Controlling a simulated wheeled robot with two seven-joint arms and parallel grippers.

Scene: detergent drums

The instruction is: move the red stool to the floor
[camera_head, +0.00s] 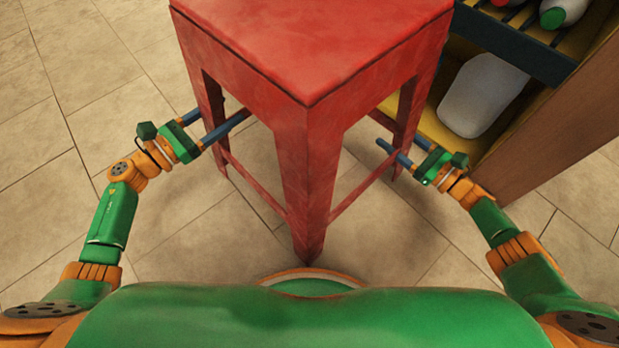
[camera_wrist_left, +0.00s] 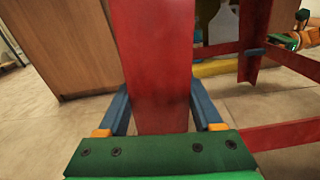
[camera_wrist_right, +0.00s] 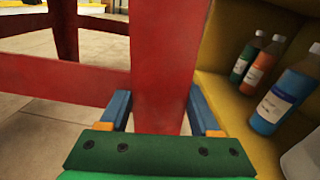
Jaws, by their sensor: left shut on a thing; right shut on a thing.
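The red stool (camera_head: 310,45) stands upright in front of me, one corner of its seat pointing toward me. My left gripper (camera_head: 224,117) is shut on its left leg, which also fills the middle of the left wrist view (camera_wrist_left: 155,65). My right gripper (camera_head: 388,132) is shut on its right leg, which shows between the fingers in the right wrist view (camera_wrist_right: 165,60). The near leg reaches down close to my base. I cannot tell whether the feet touch the floor.
A wooden shelf unit (camera_head: 565,105) stands close on the right, beside my right gripper. It holds a white jug (camera_head: 482,95) and several bottles, including a blue one (camera_wrist_right: 283,100). The tiled floor (camera_head: 80,110) is clear at the left.

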